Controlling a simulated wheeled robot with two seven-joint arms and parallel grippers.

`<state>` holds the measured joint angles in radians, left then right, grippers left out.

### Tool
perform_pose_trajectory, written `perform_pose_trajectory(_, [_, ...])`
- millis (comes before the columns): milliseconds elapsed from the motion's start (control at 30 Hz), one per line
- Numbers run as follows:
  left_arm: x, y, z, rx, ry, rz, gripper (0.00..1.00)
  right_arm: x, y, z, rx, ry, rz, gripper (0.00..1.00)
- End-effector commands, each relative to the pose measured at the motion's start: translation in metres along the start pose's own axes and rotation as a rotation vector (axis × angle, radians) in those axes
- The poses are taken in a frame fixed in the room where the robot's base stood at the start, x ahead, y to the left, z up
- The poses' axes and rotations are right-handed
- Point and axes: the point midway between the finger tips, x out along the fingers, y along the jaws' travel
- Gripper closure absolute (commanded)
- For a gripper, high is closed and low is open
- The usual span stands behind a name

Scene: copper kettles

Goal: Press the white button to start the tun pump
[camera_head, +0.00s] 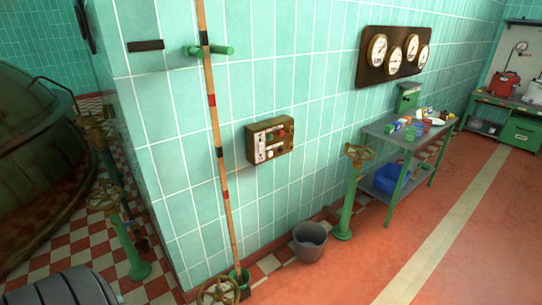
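A yellowish-brown control box (289,148) is mounted on the green tiled wall near the middle of the head view. Its front has a red button (281,133) at the upper right and a small white button (270,154) low in the middle. A dark round control (280,150) sits right of the white button. A pale plate with a slot or lever (261,148) is on the left. The small details are hard to make out. Neither of my grippers shows in this view, and nothing touches the box.
A banded pole (218,150) leans on the wall left of the box. A grey bucket (310,242) and a green valve post (348,195) stand below and right. A cluttered green table (395,142) is farther right. Red floor (400,240) is open at the right front.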

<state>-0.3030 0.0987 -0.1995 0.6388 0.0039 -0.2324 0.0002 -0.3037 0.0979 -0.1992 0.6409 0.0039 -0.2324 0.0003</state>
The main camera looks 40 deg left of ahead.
Motion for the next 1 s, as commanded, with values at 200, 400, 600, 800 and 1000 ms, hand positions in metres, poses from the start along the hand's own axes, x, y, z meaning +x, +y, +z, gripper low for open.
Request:
perform_pose_trajectory(200, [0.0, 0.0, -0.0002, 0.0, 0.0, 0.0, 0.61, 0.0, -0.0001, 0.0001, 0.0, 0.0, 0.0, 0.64])
perform_pose_trajectory(400, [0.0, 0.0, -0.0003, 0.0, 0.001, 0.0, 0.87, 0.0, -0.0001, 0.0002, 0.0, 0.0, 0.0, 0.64])
perform_pose_trajectory(600, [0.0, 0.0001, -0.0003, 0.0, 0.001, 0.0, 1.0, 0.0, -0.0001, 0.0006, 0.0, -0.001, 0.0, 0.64])
perform_pose_trajectory(800, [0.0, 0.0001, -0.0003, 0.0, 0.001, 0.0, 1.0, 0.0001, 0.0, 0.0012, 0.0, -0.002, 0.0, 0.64])
perform_pose_trajectory(1000, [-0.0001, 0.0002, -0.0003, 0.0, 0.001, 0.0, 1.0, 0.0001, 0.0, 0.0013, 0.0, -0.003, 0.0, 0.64])
